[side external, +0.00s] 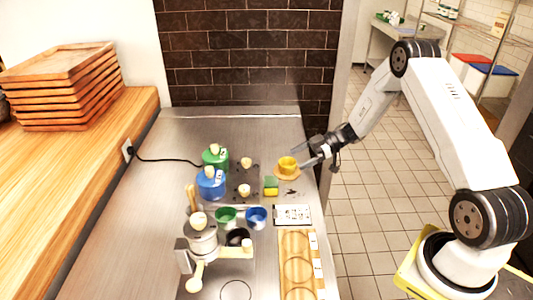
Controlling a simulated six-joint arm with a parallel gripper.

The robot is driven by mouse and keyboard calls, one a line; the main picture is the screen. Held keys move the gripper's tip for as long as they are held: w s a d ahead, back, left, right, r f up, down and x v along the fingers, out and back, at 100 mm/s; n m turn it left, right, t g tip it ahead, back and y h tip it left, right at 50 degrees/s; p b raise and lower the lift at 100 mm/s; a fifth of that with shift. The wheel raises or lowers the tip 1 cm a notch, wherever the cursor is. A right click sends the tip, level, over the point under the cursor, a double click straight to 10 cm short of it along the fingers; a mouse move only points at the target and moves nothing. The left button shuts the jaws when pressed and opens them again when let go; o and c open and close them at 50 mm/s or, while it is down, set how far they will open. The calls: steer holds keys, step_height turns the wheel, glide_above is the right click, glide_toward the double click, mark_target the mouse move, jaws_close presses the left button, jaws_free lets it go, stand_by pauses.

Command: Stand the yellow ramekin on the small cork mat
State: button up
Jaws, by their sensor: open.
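The yellow ramekin (287,162) stands upright towards the back right of the steel counter. Under it is a round tan disc, which looks like the small cork mat (289,177); its rim shows around the ramekin's foot. My gripper (302,154) is just right of the ramekin, with its fingers apart and pointing left. Nothing is between the fingers that I can make out. At this size I cannot tell whether a fingertip touches the ramekin.
A yellow-green sponge (271,186) lies just front-left of the ramekin. A white card (293,214) and a wooden board with round recesses (283,268) lie in front.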

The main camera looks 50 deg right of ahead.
steer(key=v, duration=0.7)
steer(key=shift+d, duration=0.1)
stand_by(0.4)
step_height(320, 180, up, 8)
steer(key=m+t+h, duration=0.4)
steer(key=m+h, duration=0.2)
steer(key=h, duration=0.4)
glide_above(287, 165)
steer(key=s+a+f+m+g+h, duration=0.1)
steer(key=s+a+m+g, duration=0.2)
steer(key=s+a, duration=0.3)
steer(key=s+a+f+m+g+h, duration=0.1)
steer(key=s+a+g, duration=0.4)
steer(key=s, duration=1)
steer(key=shift+s+a+m+g, duration=0.35)
steer(key=shift+a+m, duration=0.3)
steer(key=shift+m, duration=0.25)
